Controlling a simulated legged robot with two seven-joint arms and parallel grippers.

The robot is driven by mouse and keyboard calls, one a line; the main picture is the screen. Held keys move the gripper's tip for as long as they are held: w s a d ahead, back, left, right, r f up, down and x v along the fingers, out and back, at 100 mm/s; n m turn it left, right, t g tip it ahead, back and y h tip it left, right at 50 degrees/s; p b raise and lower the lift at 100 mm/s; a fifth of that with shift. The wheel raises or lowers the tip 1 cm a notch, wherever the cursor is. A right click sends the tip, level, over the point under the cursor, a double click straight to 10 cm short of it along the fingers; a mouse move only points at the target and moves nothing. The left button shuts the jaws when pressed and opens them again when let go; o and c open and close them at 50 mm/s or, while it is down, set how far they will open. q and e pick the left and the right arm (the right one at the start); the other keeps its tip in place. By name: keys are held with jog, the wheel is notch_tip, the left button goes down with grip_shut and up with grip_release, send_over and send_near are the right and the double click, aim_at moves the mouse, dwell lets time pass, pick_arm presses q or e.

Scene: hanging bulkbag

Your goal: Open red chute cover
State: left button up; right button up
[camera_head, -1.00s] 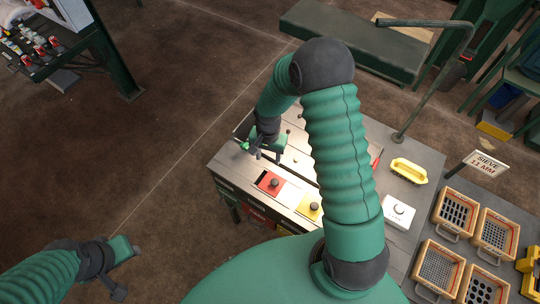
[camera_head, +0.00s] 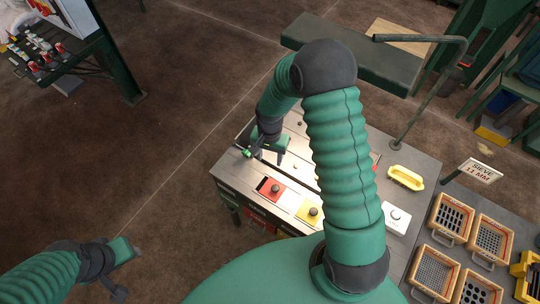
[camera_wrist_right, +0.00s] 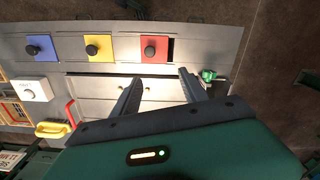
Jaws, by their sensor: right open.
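The red chute cover (camera_head: 270,189) is a red plate with a black knob on the table top near its front left corner. A dark slot shows along one side of it. The red cover (camera_wrist_right: 157,48) also shows in the right wrist view, ahead of the fingers with the dark slot at its right. My right gripper (camera_head: 268,158) is open and empty above the table, behind the red cover and apart from it. Its two fingers (camera_wrist_right: 160,85) point toward the covers in the wrist view. My left gripper (camera_head: 125,270) is off to the lower left over the floor; its jaws are unclear.
A yellow cover (camera_head: 309,212) and a blue cover (camera_wrist_right: 42,48) with knobs sit in line with the red one. A white box with a knob (camera_head: 396,217), a yellow tray (camera_head: 406,178) and several sieves (camera_head: 451,217) stand to the right. A bent pole (camera_head: 436,90) rises behind.

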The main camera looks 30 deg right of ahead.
notch_tip(320, 180, up, 17)
jog(key=b, duration=0.4)
jog(key=shift+b, duration=0.35)
